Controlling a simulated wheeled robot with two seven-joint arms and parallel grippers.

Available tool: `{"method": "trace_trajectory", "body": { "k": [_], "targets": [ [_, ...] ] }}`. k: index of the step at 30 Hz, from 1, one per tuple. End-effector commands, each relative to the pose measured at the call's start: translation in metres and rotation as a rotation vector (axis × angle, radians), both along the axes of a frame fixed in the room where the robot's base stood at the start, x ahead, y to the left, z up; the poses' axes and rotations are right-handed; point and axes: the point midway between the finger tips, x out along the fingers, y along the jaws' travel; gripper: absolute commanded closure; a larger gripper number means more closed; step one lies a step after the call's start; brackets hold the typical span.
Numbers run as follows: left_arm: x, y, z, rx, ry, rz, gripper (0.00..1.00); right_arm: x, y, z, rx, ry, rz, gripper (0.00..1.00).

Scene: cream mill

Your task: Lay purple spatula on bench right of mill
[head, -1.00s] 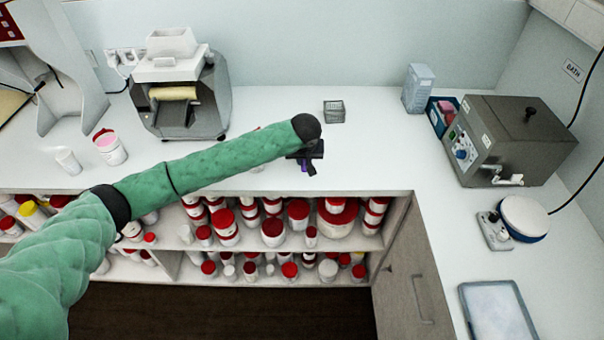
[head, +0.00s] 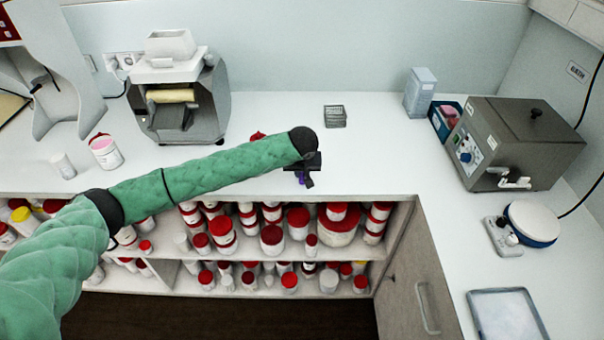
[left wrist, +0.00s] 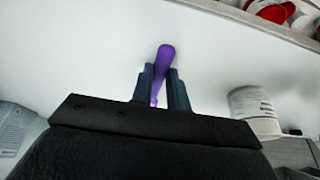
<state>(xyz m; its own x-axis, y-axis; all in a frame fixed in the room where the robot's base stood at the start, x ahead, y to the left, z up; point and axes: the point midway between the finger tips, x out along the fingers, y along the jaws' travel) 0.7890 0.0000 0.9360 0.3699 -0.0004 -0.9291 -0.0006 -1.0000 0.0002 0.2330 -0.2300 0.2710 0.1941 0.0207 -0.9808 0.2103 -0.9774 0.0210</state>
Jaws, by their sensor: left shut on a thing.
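The purple spatula (left wrist: 164,62) is held between the two fingers of my left gripper (left wrist: 164,88) in the left wrist view. In the head view my left gripper (head: 306,180) is near the front edge of the bench (head: 370,165), with a little purple showing. I cannot tell how high it is above the bench. The mill (head: 180,100) stands at the back left of the bench, left of the gripper. My right gripper is in neither current view.
A red-topped item is partly behind my arm. Shelves below hold several red-lidded jars (head: 272,238). The bench around the basket is clear.

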Motion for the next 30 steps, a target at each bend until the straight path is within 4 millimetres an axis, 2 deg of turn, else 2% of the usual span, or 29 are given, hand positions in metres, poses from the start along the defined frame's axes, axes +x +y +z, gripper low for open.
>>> {"method": "trace_trajectory", "body": {
  "k": [7,8,11,23,26,30],
  "targets": [
    [0.000,0.000,-0.002,0.000,0.000,0.000,1.00,-0.001,-0.001,0.000,0.000,0.000,0.000,0.70],
    [0.000,0.000,-0.002,0.000,0.000,0.000,0.82,-0.001,-0.001,0.000,0.000,0.001,0.000,0.70],
    [0.000,0.000,-0.002,0.000,0.000,0.000,0.62,-0.001,-0.001,0.000,-0.001,0.001,0.000,0.70],
    [-0.001,0.000,0.001,-0.001,-0.001,0.000,0.62,0.000,-0.003,-0.003,-0.003,0.001,-0.001,0.70],
    [-0.005,0.000,0.011,-0.001,0.000,0.000,0.62,0.002,0.000,-0.003,-0.001,0.008,-0.001,0.70],
    [-0.014,-0.001,0.033,-0.001,-0.002,-0.002,0.62,0.018,0.013,0.011,0.009,0.000,-0.003,0.70]
  ]
}}
